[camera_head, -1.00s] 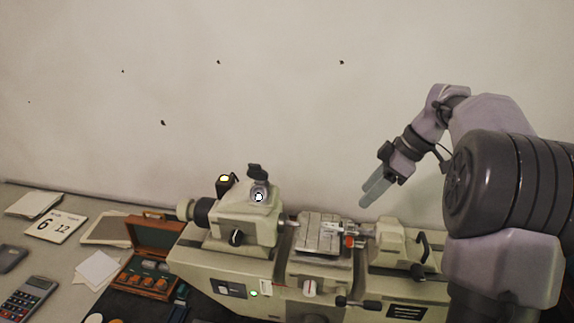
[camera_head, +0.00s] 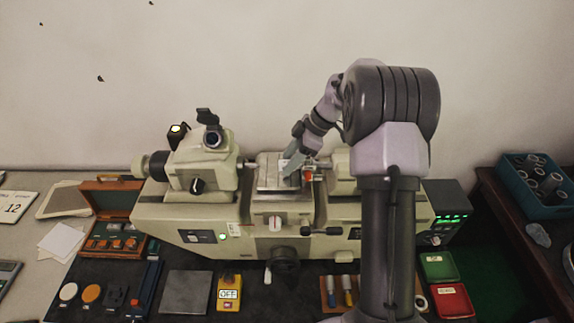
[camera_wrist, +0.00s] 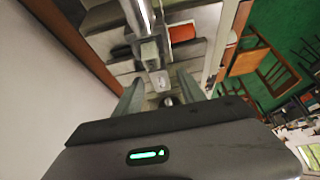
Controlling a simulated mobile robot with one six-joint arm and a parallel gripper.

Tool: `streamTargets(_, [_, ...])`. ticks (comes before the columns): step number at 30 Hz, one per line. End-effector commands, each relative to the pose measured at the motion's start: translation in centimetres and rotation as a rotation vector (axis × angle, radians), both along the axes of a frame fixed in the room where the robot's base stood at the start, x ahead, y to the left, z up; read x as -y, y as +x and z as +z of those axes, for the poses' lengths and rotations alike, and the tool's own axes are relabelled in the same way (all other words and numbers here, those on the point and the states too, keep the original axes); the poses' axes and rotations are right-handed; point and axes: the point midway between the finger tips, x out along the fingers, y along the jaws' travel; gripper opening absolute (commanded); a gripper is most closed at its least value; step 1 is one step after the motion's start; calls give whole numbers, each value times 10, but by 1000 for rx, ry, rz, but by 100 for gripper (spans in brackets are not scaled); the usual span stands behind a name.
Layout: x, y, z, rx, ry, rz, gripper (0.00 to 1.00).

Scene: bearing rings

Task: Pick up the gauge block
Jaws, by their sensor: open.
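My gripper (camera_head: 292,168) reaches down over the metal stage (camera_head: 268,180) in the middle of the bench machine. In the wrist view, the two fingers of my gripper (camera_wrist: 160,88) are apart. A small pale block with a dark spot (camera_wrist: 159,80) shows between them, below a metal spindle (camera_wrist: 140,20). It may be the gauge block, but it is too small to tell. In the head view, my gripper hides that spot. I cannot tell whether the fingers touch anything.
A red-orange part (camera_head: 307,175) sits close beside my fingers. The machine's left head (camera_head: 203,165) stands left of the stage. An open wooden case (camera_head: 113,236) stands further left. A steel plate (camera_head: 186,292) lies on the dark mat in front. A blue crate (camera_head: 516,183) is at right.

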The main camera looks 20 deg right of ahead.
Motion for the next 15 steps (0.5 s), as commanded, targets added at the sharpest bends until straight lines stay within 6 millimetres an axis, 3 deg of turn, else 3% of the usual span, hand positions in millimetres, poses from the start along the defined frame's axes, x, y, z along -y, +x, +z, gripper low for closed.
streamTargets(6, [-1, 1, -2, 1, 0, 0, 47])
streamTargets(13, [-1, 1, -1, 1, 0, 0, 2])
streamTargets(15, [-1, 0, -1, 1, -1, 0, 0])
